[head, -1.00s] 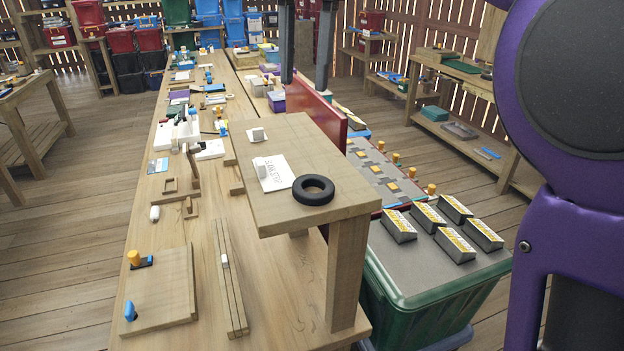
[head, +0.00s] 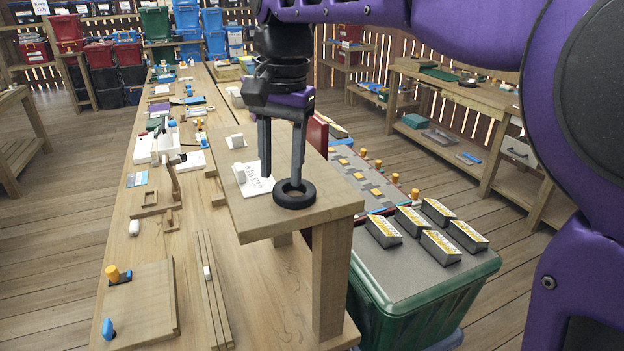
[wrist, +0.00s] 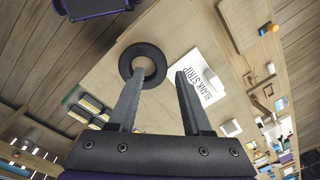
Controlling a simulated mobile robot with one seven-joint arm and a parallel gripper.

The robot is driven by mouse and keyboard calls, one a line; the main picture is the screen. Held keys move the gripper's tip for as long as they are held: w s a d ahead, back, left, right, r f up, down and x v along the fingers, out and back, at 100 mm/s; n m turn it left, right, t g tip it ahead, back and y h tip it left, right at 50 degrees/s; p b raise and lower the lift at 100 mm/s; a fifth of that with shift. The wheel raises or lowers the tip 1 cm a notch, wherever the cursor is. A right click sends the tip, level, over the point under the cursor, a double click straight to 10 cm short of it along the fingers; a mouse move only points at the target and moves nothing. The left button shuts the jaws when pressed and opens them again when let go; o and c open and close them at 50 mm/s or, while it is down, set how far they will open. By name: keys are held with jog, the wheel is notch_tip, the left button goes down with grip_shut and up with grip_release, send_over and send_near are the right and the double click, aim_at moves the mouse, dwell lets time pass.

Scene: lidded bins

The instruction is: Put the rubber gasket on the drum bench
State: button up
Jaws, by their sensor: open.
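The rubber gasket (head: 294,202), a black ring, lies flat near the front right of a small raised wooden stand (head: 335,200). It also shows in the wrist view (wrist: 157,52). My gripper (head: 281,182) points down at it, open and empty. In the wrist view my gripper (wrist: 160,72) has its left finger at the ring's hole and its right finger outside the ring, near the white card. I cannot tell how deep the left finger reaches into the hole. No bench is visibly marked as the drum bench.
A white card (head: 256,181) lettered "BLANK STRIP" and small grey-white blocks (head: 236,141) lie beside the gasket. A green lidded bin (head: 420,290) with several dark labelled blocks stands right of the stand. A long workbench (head: 225,265) runs below. Another bench (head: 440,85) stands at the back right.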

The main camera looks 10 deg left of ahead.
notch_tip(320, 180, down, 2)
jog(key=shift+f, duration=0.1)
grip_shut()
dwell(0.4)
